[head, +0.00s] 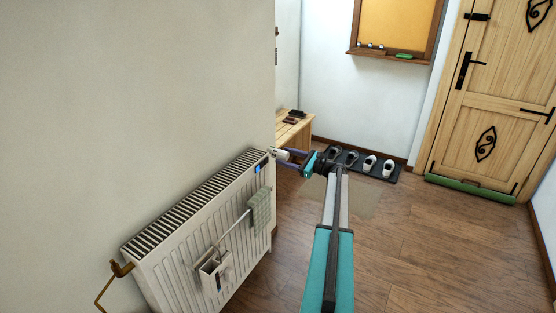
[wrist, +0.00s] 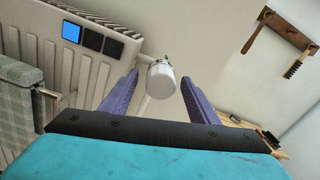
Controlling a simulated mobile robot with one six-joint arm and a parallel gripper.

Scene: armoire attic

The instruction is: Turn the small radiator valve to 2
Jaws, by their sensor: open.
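The small radiator valve is a white knob (wrist: 161,80) in the wrist view, at the upper right end of the white radiator (head: 205,228). In the head view the knob (head: 274,152) shows small at the radiator's top right corner. My gripper (wrist: 160,88) is open, with its two purple fingers on either side of the knob. In the head view my gripper (head: 290,158) reaches to the knob from the right. I see a gap between the fingers and the knob. The number set on the knob is too small to read.
A wooden bench (head: 294,132) stands behind. Shoes (head: 371,164) sit on a dark mat. The floor at right is clear.

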